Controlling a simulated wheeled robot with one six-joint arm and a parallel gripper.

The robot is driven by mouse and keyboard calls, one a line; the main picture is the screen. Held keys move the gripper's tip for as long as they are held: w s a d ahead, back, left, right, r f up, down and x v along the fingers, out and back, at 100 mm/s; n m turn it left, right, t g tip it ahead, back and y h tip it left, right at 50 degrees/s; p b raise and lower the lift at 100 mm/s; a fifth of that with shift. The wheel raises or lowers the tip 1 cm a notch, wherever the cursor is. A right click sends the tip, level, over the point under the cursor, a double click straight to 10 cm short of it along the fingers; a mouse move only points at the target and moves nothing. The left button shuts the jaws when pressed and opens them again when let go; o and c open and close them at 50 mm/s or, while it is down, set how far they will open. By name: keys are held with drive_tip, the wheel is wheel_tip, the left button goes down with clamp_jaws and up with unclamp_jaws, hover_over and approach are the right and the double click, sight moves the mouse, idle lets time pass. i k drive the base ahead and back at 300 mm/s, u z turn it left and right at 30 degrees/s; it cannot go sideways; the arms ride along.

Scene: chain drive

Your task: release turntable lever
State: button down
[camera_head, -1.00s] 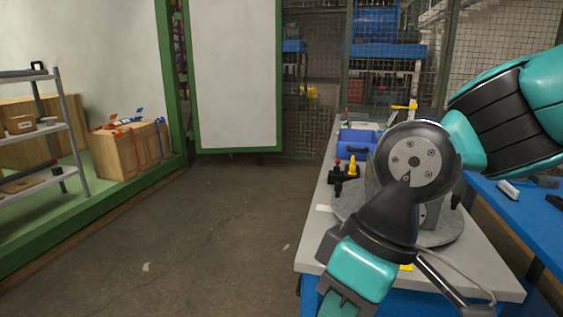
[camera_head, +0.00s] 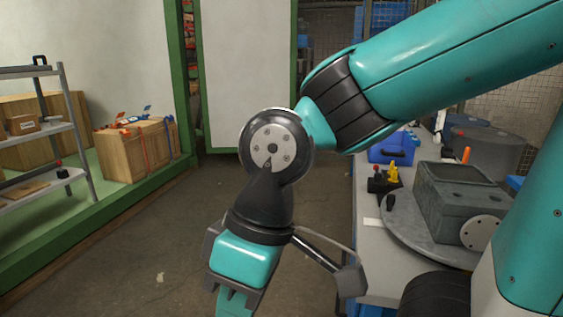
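The turntable (camera_head: 405,237) is a round grey plate on the workbench at right. A grey metal housing (camera_head: 455,197) with a round flange stands on it. A small black handle (camera_head: 390,203) stands at the plate's left edge; I cannot tell if it is the lever. Behind it is a black fixture (camera_head: 377,182) with a red knob, beside a yellow piece (camera_head: 394,173). My gripper (camera_head: 235,300) hangs over the floor left of the bench, apart from the turntable. Its fingertips are cut off by the bottom edge, so its opening is hidden.
A blue box (camera_head: 391,148) sits farther back on the bench (camera_head: 372,262). An orange upright piece (camera_head: 466,155) shows behind the housing. My arm covers part of the bench. Shelving (camera_head: 40,130) and a wooden crate (camera_head: 137,150) stand at far left. The floor between is clear.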

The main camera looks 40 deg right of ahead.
sight(378, 177)
drive_tip(key=u, duration=0.05)
drive_tip(key=i, duration=1.4)
drive_tip(key=z, duration=0.3)
drive_tip(key=i, duration=0.95)
drive_tip(key=z, duration=1.35)
drive_tip(key=i, duration=0.95)
drive_tip(key=z, duration=0.85)
